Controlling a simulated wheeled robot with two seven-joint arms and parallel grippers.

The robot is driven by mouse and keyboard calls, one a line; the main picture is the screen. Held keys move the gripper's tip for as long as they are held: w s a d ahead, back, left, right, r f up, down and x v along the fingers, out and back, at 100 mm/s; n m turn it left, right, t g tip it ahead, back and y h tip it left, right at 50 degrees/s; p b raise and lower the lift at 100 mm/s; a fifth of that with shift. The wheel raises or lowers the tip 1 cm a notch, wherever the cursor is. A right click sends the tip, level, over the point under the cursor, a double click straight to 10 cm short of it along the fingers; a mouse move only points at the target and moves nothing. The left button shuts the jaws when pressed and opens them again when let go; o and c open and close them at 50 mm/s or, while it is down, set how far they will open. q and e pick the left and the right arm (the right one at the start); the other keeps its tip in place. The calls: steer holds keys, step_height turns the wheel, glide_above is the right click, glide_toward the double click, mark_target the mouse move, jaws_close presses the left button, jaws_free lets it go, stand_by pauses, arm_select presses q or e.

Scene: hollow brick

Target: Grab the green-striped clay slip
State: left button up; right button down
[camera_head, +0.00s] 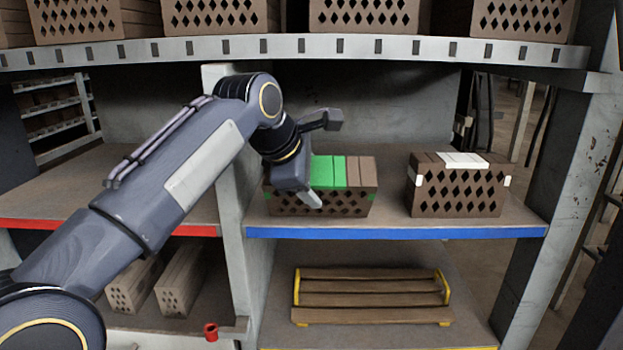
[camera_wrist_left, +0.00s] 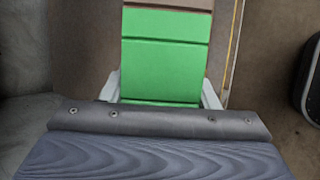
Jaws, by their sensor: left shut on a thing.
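The green-striped clay slip (camera_head: 341,171) is a brown block with diamond-shaped holes in its front and a broad green band over its top. It sits on the blue-edged shelf (camera_head: 400,232), just right of the grey upright. My left gripper (camera_head: 316,188) reaches over its left part and is shut on it. In the left wrist view the green top (camera_wrist_left: 165,55) lies between my two pale fingers (camera_wrist_left: 161,92), one on each side. The far finger is hidden in the head view. My right gripper is not in view.
A similar block with a white band (camera_head: 459,190) stands to the right, with a gap between. A shelf with more blocks (camera_head: 360,45) hangs above. A grey upright (camera_head: 235,200) is close on the left. A wooden slatted pallet (camera_head: 372,290) lies below.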

arm_select(q)
steer(key=s, duration=1.9)
steer(key=shift+r, duration=0.25)
steer(key=shift+w+p, duration=0.1)
steer(key=shift+p, duration=0.25)
steer(key=n+g+p, duration=0.1)
steer(key=g+p, duration=0.5)
steer(key=p, duration=0.8)
